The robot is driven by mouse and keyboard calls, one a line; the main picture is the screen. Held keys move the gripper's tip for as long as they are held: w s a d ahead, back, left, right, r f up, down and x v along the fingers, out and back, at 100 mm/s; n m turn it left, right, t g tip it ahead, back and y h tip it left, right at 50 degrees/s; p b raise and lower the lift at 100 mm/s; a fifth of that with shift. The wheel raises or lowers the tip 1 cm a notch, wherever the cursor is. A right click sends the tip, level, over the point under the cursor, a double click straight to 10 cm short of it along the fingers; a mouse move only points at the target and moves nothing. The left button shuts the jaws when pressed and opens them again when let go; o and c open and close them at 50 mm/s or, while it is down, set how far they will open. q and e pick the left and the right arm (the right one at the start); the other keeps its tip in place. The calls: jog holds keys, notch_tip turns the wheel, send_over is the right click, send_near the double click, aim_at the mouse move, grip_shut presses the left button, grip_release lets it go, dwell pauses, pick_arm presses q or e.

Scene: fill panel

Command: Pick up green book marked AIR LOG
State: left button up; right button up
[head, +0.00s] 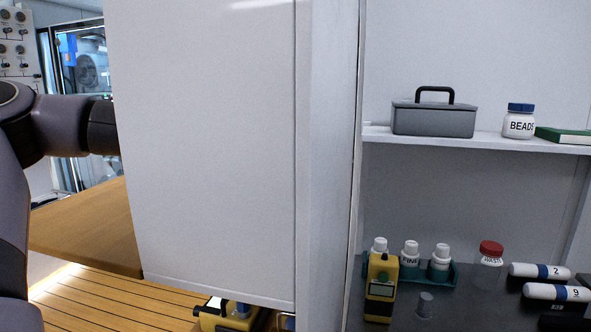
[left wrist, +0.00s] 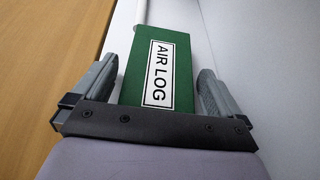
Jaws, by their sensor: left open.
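The green book marked AIR LOG (left wrist: 134,75) shows in the left wrist view, with its white label facing the camera. My left gripper (left wrist: 157,84) is open, with one finger on each side of the book. Gaps show between the fingers and the book, clearest at the right. In the head view my left arm passes behind a white panel, which hides its gripper and this book. A green book (head: 563,135) lies flat on the shelf at the right, its label not visible. My right gripper is in neither view.
The large white panel (head: 215,150) fills the middle left. The shelf (head: 480,141) holds a grey toolbox (head: 433,119) and a BEADS jar (head: 518,122). Bottles, a yellow device (head: 381,287) and numbered cylinders crowd the dark counter below. A wooden surface (left wrist: 62,50) runs left of the book.

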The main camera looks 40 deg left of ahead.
pick_arm(q)
jog(key=c, duration=1.2)
jog(key=shift+r, duration=0.15)
